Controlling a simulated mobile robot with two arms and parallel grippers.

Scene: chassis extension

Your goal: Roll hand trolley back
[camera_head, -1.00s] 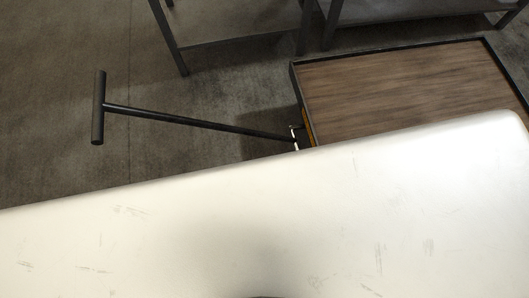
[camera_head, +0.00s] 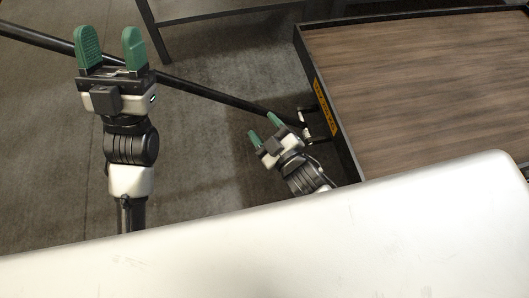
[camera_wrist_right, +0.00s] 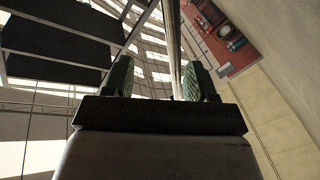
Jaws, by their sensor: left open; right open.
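The hand trolley (camera_head: 420,85) has a wood-brown deck in a dark rim at the right of the head view. Its long dark handle bar (camera_head: 205,90) runs from the trolley's near end to the upper left; its grip end is outside the picture. My left gripper (camera_head: 110,38) is open with green fingers, over the bar in the picture; whether the bar lies between the fingers I cannot tell. My right gripper (camera_head: 264,128) is open beside the bar close to the trolley. In the right wrist view, a pale pole (camera_wrist_right: 172,45) appears between my open right fingers (camera_wrist_right: 158,80).
A dark-framed table or shelf (camera_head: 200,12) stands at the top. A yellow label (camera_head: 325,108) marks the trolley's side. Bare grey floor (camera_head: 205,170) lies below the handle bar. A large white surface fills the bottom of the head view.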

